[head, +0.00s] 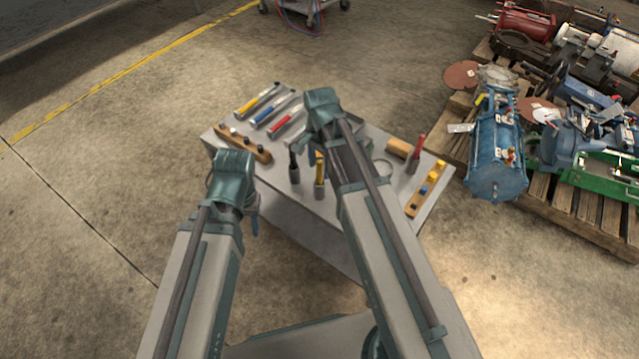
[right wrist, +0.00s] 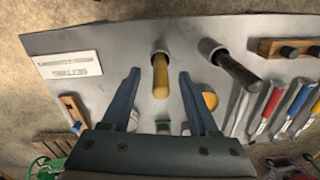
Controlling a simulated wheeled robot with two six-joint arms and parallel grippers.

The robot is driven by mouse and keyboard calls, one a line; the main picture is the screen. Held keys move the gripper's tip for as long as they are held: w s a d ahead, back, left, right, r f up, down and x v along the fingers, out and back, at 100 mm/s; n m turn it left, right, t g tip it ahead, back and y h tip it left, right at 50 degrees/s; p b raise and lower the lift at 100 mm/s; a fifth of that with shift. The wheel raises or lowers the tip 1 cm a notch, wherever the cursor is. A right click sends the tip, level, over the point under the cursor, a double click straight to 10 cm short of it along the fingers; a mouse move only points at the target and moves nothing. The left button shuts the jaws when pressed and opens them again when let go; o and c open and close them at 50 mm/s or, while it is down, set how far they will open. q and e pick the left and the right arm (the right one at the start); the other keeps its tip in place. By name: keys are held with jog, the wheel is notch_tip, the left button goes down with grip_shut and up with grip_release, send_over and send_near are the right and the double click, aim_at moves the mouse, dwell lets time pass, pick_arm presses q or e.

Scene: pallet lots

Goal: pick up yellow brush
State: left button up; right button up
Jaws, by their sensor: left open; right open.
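The yellow brush (head: 319,168) stands in a grey cup on the grey table, its yellow handle upward. In the right wrist view the brush (right wrist: 160,75) shows between the fingertips of my right gripper (right wrist: 159,76). The gripper is open, with a finger on each side of the handle and a gap to both. Whether the fingers are level with the handle I cannot tell. In the head view the right fingers are hidden behind the wrist. My left gripper (head: 250,212) is at the table's near left side, holding nothing visible; its fingers are mostly hidden.
A black-handled tool (head: 294,165) stands close beside the brush, and a red-handled one (head: 418,150) further right. Yellow, blue and red tools (head: 272,110) lie at the back left. Wooden blocks (head: 244,145) are near the table sides. A loaded pallet (head: 580,205) is at right.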

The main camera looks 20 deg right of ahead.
aim_at(319, 172)
notch_tip(319, 172, down, 3)
jog(key=shift+f+b, duration=0.1)
jog(key=shift+b, duration=0.95)
pick_arm(q)
notch_tip(319, 172, down, 3)
jog(key=shift+r, duration=0.1)
pick_arm(e)
jog(key=shift+c, duration=0.3)
grip_shut()
